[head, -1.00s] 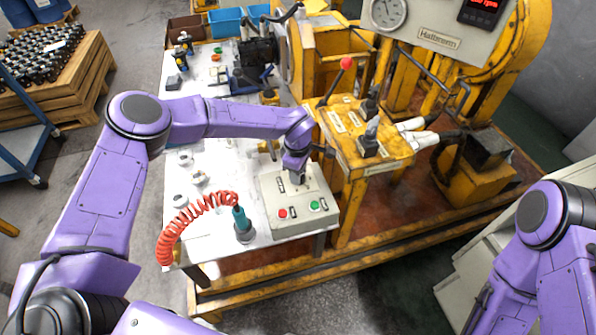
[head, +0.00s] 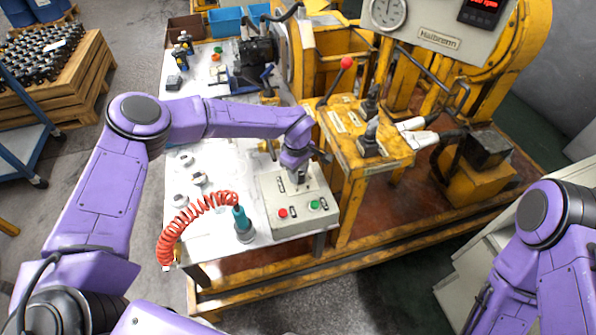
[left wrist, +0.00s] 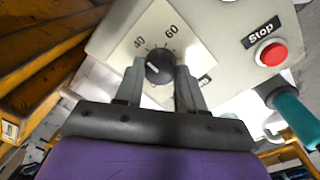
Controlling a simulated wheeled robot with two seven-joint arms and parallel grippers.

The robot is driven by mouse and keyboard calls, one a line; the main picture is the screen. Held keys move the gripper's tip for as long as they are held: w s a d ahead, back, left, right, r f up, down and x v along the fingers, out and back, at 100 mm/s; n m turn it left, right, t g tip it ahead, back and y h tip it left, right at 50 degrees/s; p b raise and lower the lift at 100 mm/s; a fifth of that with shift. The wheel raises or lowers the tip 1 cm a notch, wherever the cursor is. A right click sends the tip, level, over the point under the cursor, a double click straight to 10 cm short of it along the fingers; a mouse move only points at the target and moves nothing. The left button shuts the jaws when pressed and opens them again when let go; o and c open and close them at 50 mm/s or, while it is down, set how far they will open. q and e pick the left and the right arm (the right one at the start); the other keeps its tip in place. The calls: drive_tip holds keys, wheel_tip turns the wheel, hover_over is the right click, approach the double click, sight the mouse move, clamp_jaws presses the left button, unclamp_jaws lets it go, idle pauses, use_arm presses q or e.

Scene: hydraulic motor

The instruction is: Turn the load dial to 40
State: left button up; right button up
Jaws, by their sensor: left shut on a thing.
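The load dial is a dark round knob (left wrist: 159,67) on a pale scale plate on the grey control box; the marks 40 and 60 show beside it. A light pointer mark on the knob faces the left side of the picture, roughly below the 40. My left gripper (left wrist: 160,78) has its two fingers on either side of the knob and is shut on it. In the head view my left gripper (head: 297,176) reaches down onto the back of the control box (head: 270,194) and hides the dial. Only part of my right arm shows, at the lower right.
The box has a red Stop button (left wrist: 272,53) and a green button (head: 314,205). A teal tool (head: 242,222) with a coiled red hose stands left of the box. The yellow machine (head: 345,140) with a red-knobbed lever stands close on the right.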

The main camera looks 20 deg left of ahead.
use_arm(q)
drive_tip(key=o, duration=1)
drive_tip(key=shift+s+d+f, duration=0.15)
drive_tip(key=shift+d+f, duration=0.05)
drive_tip(key=shift+o, duration=0.2)
drive_tip(key=shift+a+r, duration=0.1)
drive_tip(key=shift+r, duration=0.05)
wheel_tip(320, 180, up, 10)
drive_tip(key=b, duration=0.2)
drive_tip(key=shift+s+r, duration=0.2)
drive_tip(key=shift+r, duration=0.1)
